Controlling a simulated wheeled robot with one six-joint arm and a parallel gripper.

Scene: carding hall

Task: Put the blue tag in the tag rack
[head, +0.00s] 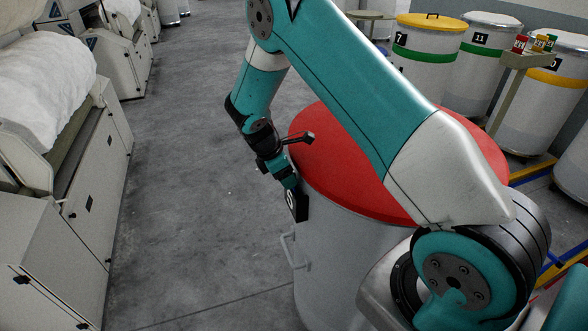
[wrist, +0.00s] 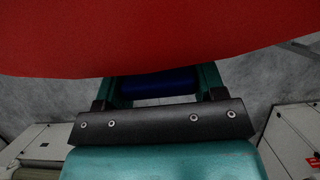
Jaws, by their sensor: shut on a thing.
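My gripper (head: 288,180) hangs beside the near can with the red lid, close to its left wall. In the wrist view my gripper (wrist: 160,86) is shut on a dark blue thing, the blue tag (wrist: 158,83), held crosswise between its two fingers. In the head view the tag cannot be made out. The tag rack (head: 524,61) is a beige shelf on a post at the far right, well apart from my gripper. Red, yellow and green tags (head: 520,43) stand on it.
The near can's red lid (head: 325,150) fills the top of the wrist view (wrist: 150,35). Grey carding machines (head: 90,190) line the left. The floor (head: 200,130) between is clear.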

